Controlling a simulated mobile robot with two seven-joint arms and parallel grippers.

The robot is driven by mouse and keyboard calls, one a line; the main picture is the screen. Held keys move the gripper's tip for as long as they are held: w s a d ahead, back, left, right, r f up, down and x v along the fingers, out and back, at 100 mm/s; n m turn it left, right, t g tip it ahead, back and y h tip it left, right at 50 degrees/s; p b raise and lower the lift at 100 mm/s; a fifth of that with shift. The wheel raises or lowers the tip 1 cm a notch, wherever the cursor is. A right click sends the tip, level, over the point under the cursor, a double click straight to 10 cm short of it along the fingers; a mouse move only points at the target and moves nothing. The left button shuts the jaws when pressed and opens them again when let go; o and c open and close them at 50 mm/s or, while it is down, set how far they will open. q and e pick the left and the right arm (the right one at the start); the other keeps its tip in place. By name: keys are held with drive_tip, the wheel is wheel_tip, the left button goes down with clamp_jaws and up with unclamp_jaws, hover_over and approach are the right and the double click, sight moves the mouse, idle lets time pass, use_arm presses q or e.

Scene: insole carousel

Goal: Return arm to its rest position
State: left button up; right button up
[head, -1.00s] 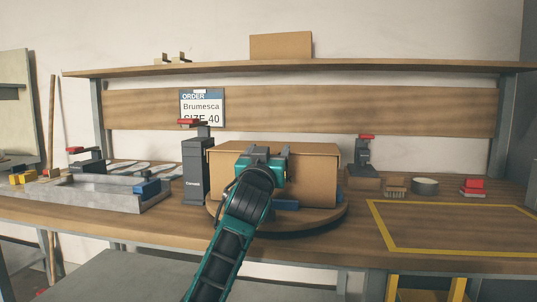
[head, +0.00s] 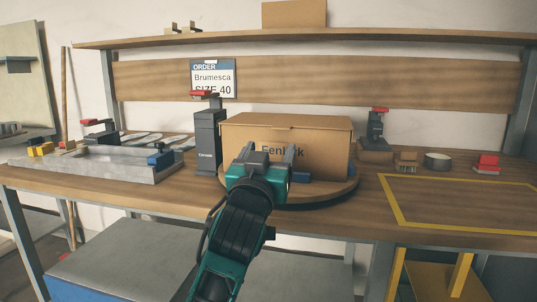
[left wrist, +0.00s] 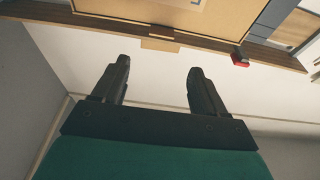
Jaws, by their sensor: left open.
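My left gripper (head: 268,158) is teal with dark fingers. It is open and empty, in front of the cardboard box in the head view. In the left wrist view its two fingers (left wrist: 158,80) stand wide apart with nothing between them. The cardboard box (head: 320,135), with dark lettering partly hidden by my gripper, stands on the round wooden turntable (head: 325,197). The wrist view looks toward the wall and shelf. My right gripper is not in view.
A grey tray (head: 95,175) with a blue block is at left. A dark post (head: 207,140) stands beside the box. A yellow-outlined area (head: 460,205) at right is empty. A shelf (head: 400,37) runs above. A grey surface (head: 150,265) lies below the bench.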

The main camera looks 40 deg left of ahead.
use_arm(q)
drive_tip(key=shift+s+d+f, duration=0.1)
drive_tip(key=shift+s+d, duration=0.05)
drive_tip(key=shift+s, duration=0.15)
idle(0.4)
